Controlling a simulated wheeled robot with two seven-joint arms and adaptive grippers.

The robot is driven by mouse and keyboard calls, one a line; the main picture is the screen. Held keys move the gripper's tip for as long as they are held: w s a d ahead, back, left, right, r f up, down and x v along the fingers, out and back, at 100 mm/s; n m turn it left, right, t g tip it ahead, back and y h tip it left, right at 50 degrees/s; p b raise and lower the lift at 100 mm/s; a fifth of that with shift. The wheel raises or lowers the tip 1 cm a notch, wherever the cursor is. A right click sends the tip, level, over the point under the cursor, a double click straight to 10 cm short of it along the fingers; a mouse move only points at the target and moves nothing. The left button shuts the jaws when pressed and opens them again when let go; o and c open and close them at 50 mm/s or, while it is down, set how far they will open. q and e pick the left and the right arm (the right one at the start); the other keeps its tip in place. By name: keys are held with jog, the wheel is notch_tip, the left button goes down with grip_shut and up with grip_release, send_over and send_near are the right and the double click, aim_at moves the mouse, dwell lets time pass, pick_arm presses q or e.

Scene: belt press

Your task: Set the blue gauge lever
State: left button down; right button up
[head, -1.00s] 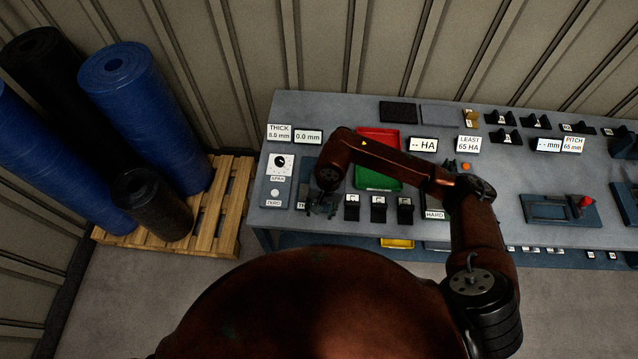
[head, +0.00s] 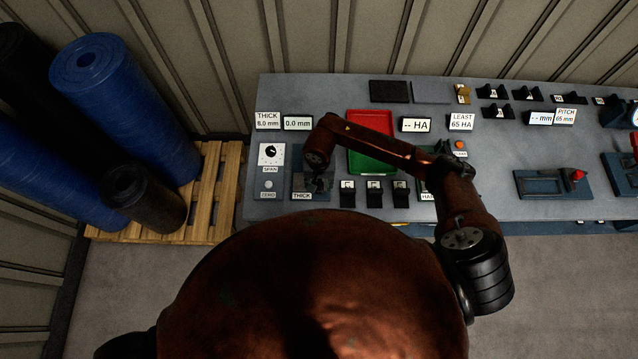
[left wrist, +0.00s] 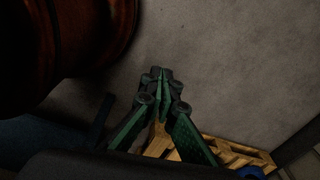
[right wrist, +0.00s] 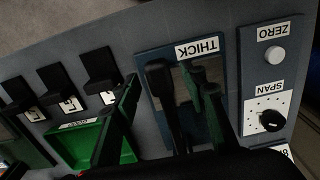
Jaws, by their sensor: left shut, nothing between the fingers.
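The thickness gauge is a dark blue plate (head: 299,184) labelled THICK at the left end of the bench. It also shows in the right wrist view (right wrist: 148,97). My right gripper (head: 319,184) is down over this gauge. My left gripper (left wrist: 161,74) is shut and empty, away from the bench, over the floor and pallet.
A SPAN dial (head: 271,151) and ZERO button (head: 268,184) sit left of the gauge. A red and green tray (head: 371,125) and several black clips (head: 374,194) are to its right. The thickness display (head: 298,123) reads 0.0 mm. Rolls stand on a pallet (head: 216,190) at left.

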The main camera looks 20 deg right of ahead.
jog(key=shift+s+f, duration=0.1)
jog(key=shift+f, duration=0.05)
jog(key=c, duration=0.9)
grip_shut()
pick_arm(q)
jog(key=shift+w, duration=0.6)
jog(key=shift+w+r, duration=0.1)
jog(key=shift+w, duration=0.15)
